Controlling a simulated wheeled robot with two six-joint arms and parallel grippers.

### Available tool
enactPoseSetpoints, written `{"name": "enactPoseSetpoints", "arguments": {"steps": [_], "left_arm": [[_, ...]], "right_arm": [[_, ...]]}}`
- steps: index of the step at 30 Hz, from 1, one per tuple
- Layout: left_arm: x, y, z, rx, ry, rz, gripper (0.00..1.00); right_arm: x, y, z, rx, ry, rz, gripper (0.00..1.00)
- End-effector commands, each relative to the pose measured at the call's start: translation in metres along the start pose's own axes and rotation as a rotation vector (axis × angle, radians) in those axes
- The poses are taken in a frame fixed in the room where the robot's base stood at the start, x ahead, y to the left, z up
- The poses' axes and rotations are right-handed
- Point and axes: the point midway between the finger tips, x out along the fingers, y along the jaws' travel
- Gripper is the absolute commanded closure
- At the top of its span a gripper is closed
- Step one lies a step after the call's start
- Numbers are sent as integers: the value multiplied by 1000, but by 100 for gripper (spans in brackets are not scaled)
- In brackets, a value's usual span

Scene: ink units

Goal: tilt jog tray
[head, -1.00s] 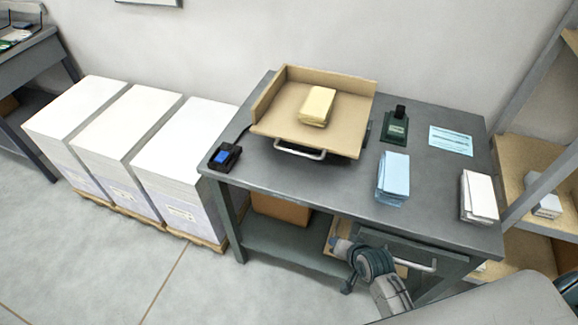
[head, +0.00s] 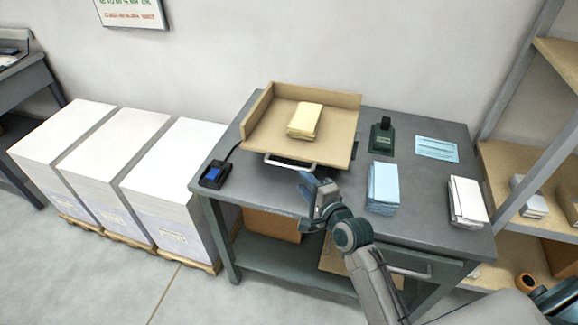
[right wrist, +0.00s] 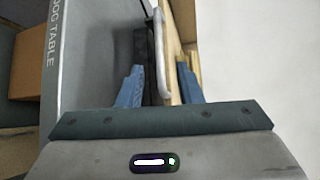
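The jog tray (head: 330,124) is a tan wooden board with raised walls at its left and back, sitting on the grey table. A cream paper stack (head: 304,120) lies on it. A pale metal bar handle (head: 290,162) runs along its front edge. My right gripper (head: 307,184) is just in front of and below the handle, beside its right end. In the right wrist view its two blue fingers (right wrist: 158,82) are apart, with the handle (right wrist: 160,55) ahead between their lines; contact is not visible. My left gripper is not in view.
A blue-screened device (head: 214,174) stands left of the tray. A dark green stamp-like object (head: 382,138), a blue stack (head: 383,187), a white stack (head: 466,201) and a light-blue sheet (head: 437,148) lie to the right. Paper piles (head: 165,165) stand left of the table (head: 345,212).

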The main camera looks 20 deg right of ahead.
Motion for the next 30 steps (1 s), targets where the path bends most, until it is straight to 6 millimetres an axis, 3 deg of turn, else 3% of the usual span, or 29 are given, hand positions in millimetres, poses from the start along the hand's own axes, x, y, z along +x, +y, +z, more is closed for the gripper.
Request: {"name": "enactPoseSetpoints", "arguments": {"steps": [9, 15, 27, 30], "left_arm": [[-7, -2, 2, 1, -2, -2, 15], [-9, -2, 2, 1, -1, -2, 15], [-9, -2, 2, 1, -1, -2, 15], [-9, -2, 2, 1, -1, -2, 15]], "right_arm": [[61, -2, 0, -2, 1, 1, 68], [86, -1, 0, -2, 1, 0, 68], [93, 0, 0, -4, 1, 2, 68], [93, 0, 0, -4, 1, 2, 87]]}}
